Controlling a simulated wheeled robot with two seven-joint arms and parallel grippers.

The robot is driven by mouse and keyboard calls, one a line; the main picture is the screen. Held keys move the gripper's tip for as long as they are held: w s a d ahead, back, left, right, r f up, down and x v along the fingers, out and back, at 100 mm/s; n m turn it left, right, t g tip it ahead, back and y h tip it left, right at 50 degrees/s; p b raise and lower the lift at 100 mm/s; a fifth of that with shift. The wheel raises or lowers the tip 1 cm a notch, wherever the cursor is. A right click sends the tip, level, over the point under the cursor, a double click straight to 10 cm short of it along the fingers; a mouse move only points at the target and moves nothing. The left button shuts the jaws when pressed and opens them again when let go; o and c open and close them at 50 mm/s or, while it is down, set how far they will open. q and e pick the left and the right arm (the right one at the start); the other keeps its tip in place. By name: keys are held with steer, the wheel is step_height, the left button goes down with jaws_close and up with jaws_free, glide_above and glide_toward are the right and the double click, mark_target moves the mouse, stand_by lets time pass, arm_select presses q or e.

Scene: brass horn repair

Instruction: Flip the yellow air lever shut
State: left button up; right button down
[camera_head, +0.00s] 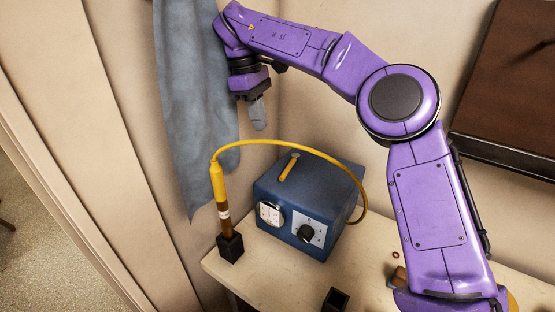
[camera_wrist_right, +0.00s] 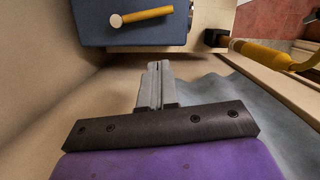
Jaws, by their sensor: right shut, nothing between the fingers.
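The yellow air lever (camera_head: 289,167) lies on top of a blue box (camera_head: 335,180) with a gauge and a black knob on its front. In the right wrist view the lever (camera_wrist_right: 142,17) has a pale round pivot at its left end, and the blue box (camera_wrist_right: 90,35) is at the top. My right gripper (camera_head: 259,122) is above and behind the box, apart from the lever, fingers pointing down. Its fingers (camera_wrist_right: 158,68) are together with nothing between them. My left gripper is not in view.
A yellow hose (camera_head: 290,143) arches over the box to a yellow-handled tool (camera_head: 218,185) in a black holder (camera_head: 230,247). A grey cloth (camera_head: 195,110) hangs beside my gripper. A small black cup (camera_head: 336,300) is at the bench's front. A brown cabinet (camera_head: 510,90) is upper right.

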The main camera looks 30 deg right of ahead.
glide_above(289, 168)
steer(key=w+a, duration=0.4)
step_height(289, 168, down, 8)
steer(key=shift+r, duration=0.25)
steer(key=s+d+f, duration=0.1)
steer(key=s+f+p, duration=0.1)
steer(key=shift+s+d+f, duration=0.15)
steer(key=shift+s+d, duration=0.2)
steer(key=shift+d, duration=0.05)
steer(key=shift+f, duration=0.15)
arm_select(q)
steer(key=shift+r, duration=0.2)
arm_select(e)
steer(key=shift+s+n, duration=0.1)
steer(key=shift+n, duration=0.2)
steer(key=shift+s+b, duration=0.1)
steer(key=shift+b, duration=0.2)
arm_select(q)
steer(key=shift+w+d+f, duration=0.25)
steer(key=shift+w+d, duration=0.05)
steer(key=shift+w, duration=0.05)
